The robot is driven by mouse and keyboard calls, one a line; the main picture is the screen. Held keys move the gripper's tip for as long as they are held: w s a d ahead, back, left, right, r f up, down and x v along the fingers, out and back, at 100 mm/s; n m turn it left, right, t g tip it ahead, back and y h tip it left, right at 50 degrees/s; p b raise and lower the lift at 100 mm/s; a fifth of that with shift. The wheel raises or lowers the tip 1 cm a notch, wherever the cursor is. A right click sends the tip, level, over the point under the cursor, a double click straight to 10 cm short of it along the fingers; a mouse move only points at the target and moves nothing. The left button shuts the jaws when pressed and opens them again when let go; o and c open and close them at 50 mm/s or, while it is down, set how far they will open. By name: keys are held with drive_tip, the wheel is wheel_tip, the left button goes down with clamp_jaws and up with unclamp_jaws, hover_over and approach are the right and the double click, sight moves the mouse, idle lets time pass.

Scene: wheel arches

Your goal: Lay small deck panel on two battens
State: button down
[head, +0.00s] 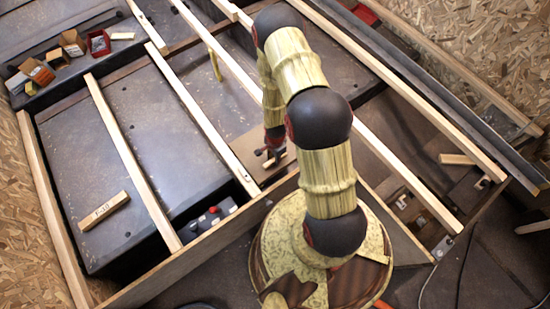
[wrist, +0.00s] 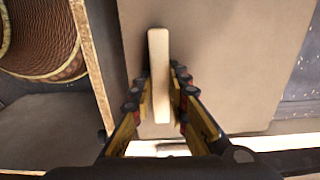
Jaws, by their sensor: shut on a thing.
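My gripper (head: 273,155) is low over the bay in front of my base. It is shut on a pale wooden bar (wrist: 158,55), which stands out against the tan deck panel (wrist: 225,60). The bar looks like the panel's handle. In the head view, part of the panel (head: 248,152) shows beside a long pale batten (head: 205,125). Another batten (head: 235,65) passes behind my arm. In the wrist view, a batten (wrist: 270,141) runs along the panel's lower edge. I cannot tell whether the panel rests on the battens or hangs above them.
A wooden front board (head: 215,248) lies between my base and the bay. Small cartons (head: 72,43) and a red bin (head: 98,43) stand at the back left.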

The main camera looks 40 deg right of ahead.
drive_tip(key=c, duration=1.7)
unclamp_jaws()
drive_tip(key=shift+o, duration=0.3)
drive_tip(key=shift+r, duration=0.1)
drive_tip(key=shift+r, duration=3.65)
